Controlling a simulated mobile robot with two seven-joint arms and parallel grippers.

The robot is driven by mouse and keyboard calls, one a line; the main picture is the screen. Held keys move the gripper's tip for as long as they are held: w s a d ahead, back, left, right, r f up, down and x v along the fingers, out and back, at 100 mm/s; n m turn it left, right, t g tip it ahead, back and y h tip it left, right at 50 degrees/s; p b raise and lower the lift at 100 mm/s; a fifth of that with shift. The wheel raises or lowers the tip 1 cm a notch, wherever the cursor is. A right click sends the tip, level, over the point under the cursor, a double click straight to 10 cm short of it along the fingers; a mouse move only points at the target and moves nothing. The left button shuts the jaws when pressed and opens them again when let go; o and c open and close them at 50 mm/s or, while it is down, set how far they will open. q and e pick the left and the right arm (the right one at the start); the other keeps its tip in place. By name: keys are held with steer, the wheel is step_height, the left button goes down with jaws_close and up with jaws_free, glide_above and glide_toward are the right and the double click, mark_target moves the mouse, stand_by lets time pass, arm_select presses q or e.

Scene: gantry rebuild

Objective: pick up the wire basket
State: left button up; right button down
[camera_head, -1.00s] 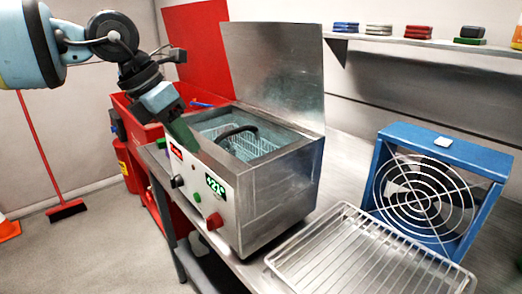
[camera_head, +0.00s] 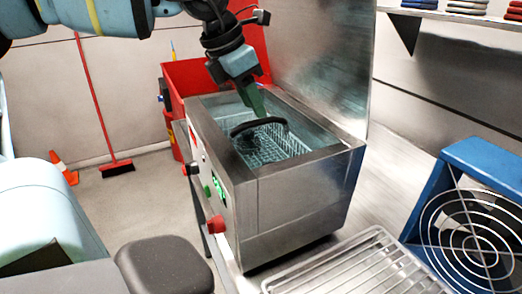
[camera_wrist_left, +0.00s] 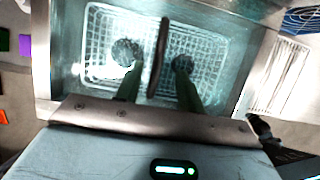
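The wire basket (camera_head: 278,143) sits inside the water-filled tank of a steel bath (camera_head: 300,195). Its black arched handle (camera_head: 258,124) stands up across it. My left gripper (camera_head: 258,110) reaches down over the tank, with green fingers close to the handle. In the left wrist view the basket (camera_wrist_left: 215,52) lies below, and the handle (camera_wrist_left: 158,58) runs between the two spread fingers (camera_wrist_left: 157,78). A gap shows on each side of the handle. Two dark round patches show at the finger ends; I cannot tell what they are. My right gripper is out of view.
The bath's raised steel lid (camera_head: 325,60) stands behind the tank. A wire rack (camera_head: 350,272) lies in front, and a blue fan (camera_head: 470,210) stands at right. A red bin (camera_head: 185,85) is behind left. A broom (camera_head: 100,110) leans on the wall.

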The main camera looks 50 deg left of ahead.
mark_target(260, 121)
arm_select(q)
steer(key=shift+x, duration=2.95)
steer(key=shift+a, duration=0.15)
steer(key=shift+c, duration=0.2)
jaws_close()
steer(key=shift+r, duration=0.15)
